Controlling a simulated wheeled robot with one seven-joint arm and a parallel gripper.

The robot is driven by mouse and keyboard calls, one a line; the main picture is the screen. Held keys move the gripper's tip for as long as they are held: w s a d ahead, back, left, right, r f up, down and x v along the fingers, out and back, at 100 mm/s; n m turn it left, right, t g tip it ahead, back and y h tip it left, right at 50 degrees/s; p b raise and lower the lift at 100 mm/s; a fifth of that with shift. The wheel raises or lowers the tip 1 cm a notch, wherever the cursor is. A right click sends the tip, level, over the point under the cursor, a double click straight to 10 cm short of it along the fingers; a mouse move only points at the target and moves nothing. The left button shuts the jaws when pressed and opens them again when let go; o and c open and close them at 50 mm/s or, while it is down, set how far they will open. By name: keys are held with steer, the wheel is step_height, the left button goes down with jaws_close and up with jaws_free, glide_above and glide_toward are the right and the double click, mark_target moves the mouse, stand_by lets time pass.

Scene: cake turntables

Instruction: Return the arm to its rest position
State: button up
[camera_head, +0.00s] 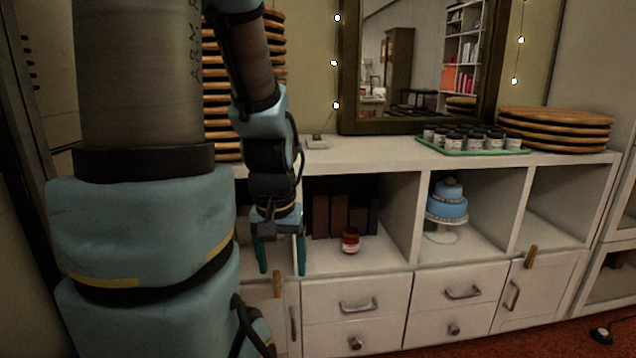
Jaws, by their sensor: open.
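My gripper (281,256) points down with its two teal fingers apart, open and with nothing between them. It hangs in front of the white sideboard (360,276), at the left edge of a cubby. My arm, light blue and dark grey, fills the left of the view and hides part of the sideboard. A small red jar (350,241) stands in the cubby to the right of the gripper, apart from it.
A blue tiered cake (447,206) on a white stand (440,232) sits in the middle cubby. A green tray (470,151) of small jars and stacked wooden boards (555,130) lie on top. A mirror (348,70) stands behind. The right cubby (560,215) is empty.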

step_height(320, 180, up, 26)
steer(key=p, duration=2.3)
steer(key=shift+f, duration=0.25)
